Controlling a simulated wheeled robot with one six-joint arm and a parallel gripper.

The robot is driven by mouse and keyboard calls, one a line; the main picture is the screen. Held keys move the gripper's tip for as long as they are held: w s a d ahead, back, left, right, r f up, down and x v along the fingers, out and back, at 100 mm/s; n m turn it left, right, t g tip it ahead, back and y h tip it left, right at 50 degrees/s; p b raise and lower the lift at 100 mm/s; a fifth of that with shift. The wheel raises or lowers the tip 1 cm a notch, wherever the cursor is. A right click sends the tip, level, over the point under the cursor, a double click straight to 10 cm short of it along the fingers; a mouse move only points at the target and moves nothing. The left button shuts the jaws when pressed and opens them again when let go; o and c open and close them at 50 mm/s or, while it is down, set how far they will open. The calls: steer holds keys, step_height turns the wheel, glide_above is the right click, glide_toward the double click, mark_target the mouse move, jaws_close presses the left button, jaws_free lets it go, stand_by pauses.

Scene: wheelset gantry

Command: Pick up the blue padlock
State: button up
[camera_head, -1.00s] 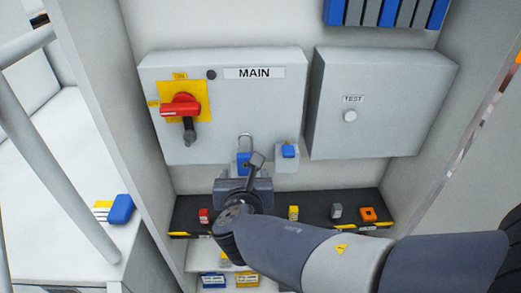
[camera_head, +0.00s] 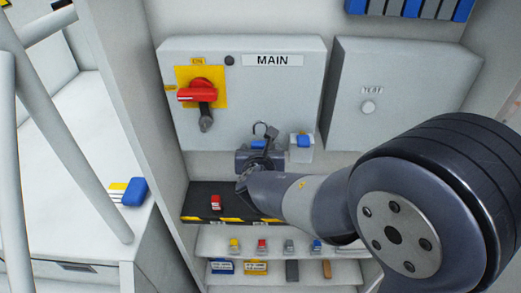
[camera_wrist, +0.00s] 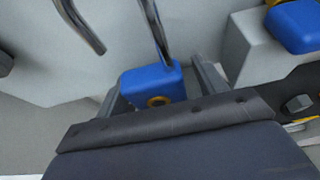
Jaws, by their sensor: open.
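The blue padlock (camera_wrist: 150,80) shows in the wrist view, its metal shackle rising from the body and a brass ring on its face. In the head view only a little blue of its body (camera_head: 258,143) and the shackle above show at the lower edge of the MAIN box; the rest is hidden by my gripper (camera_head: 256,160). In the wrist view my gripper (camera_wrist: 160,85) is open, with one finger on each side of the padlock body. I cannot tell whether either finger touches it.
The grey MAIN box (camera_head: 290,95) carries a red rotary handle (camera_head: 201,92). A small white box with a blue top (camera_head: 304,141) is close right of the padlock. The TEST box (camera_head: 400,100) is further right. A dark shelf (camera_head: 200,200) and small items on a pale shelf (camera_head: 215,235) lie below.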

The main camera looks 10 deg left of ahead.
steer(key=shift+c, duration=0.2)
steer(key=c, duration=1.1)
steer(key=shift+r, duration=0.1)
